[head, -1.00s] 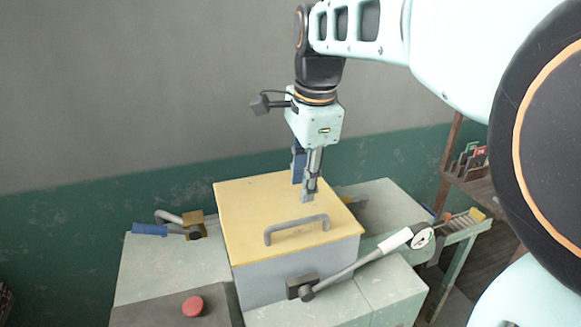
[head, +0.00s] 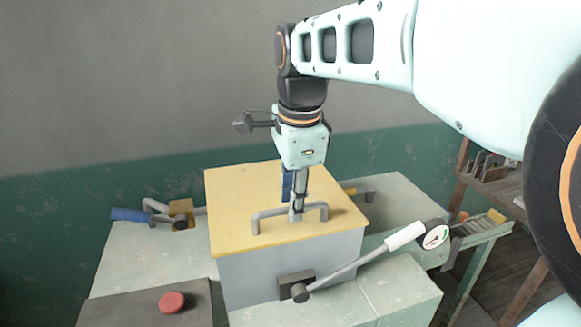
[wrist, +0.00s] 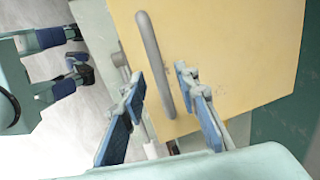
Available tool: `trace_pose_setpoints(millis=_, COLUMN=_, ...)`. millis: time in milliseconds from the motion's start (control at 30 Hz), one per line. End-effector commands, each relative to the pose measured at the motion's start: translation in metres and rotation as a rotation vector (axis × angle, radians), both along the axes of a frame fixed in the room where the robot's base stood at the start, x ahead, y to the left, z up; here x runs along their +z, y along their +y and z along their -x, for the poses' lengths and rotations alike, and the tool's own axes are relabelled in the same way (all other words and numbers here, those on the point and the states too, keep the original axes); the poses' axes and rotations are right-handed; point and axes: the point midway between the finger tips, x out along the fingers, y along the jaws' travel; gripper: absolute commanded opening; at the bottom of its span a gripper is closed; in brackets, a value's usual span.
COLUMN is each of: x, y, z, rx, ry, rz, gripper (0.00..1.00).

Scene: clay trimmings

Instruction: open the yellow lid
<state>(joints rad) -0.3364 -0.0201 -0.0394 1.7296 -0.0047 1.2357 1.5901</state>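The yellow lid (head: 235,190) lies closed and flat on a grey box (head: 250,270). A grey bar handle (head: 270,213) stands near its front edge. My gripper (head: 296,216) points down at the middle of the handle. In the wrist view, the lid (wrist: 245,50) fills the right side, and the handle (wrist: 149,42) runs between the two blue-padded fingers of my gripper (wrist: 160,77). The fingers are apart, with a gap on each side of the bar. I cannot tell whether either finger touches it.
A lever with a white grip (head: 404,236) slants up to the right across the box front, beside a round gauge (head: 434,236). A red button (head: 172,302) is at front left. A blue-handled pipe fitting (head: 131,214) is at left. A shelf (head: 490,182) stands at right.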

Motion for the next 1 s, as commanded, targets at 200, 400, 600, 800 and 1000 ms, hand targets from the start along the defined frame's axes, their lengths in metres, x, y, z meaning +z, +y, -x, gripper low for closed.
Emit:
trace_pose_setpoints(millis=200, x=-0.0027, y=0.0015, z=0.0007, rx=0.000, ry=0.000, rz=0.000, gripper=0.29)
trace_pose_setpoints(millis=400, x=-0.0025, y=0.0014, z=0.0007, rx=0.000, ry=0.000, rz=0.000, gripper=0.23)
trace_pose_setpoints(millis=600, x=-0.0025, y=0.0013, z=0.0007, rx=-0.001, ry=0.000, rz=0.000, gripper=0.01)
trace_pose_setpoints(millis=800, x=-0.0026, y=0.0012, z=0.0006, rx=-0.001, ry=0.000, rz=0.000, gripper=0.00)
trace_pose_setpoints(millis=1000, x=-0.0020, y=0.0011, z=0.0005, rx=-0.001, ry=0.000, rz=0.000, gripper=0.00)
